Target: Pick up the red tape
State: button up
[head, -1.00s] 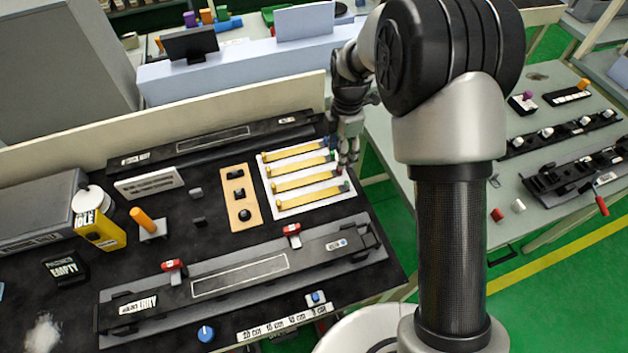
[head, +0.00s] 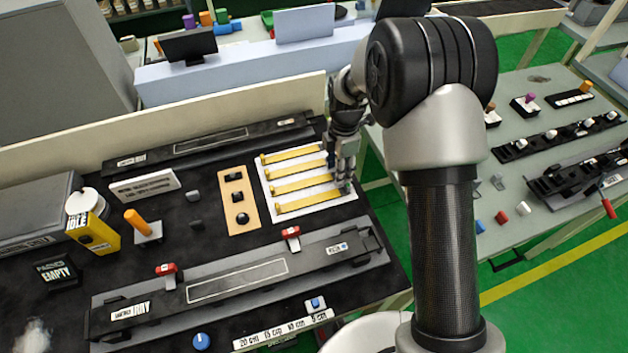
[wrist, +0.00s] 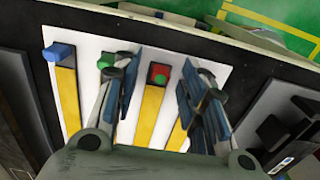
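Several yellow strips with coloured ends lie side by side on a white board (head: 264,187). In the wrist view one strip has a red end block (wrist: 160,72) with a small green spot on it. I take this as the red tape. A blue-ended strip (wrist: 62,75) and a green-ended one lie to its left. Another yellow strip is mostly hidden behind the right finger. My gripper (wrist: 158,66) is open, its fingers either side of the red end in the picture. I cannot tell its height above the board. In the head view my gripper (head: 345,180) is at the board's right edge.
A tan panel with black buttons (head: 238,200) is left of the board. A long black fixture with red clamps (head: 240,280) lies in front. A low pale wall (head: 200,105) runs behind. Green floor separates this table from the grey one (head: 530,90) at right.

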grip_shut()
dwell(0.3)
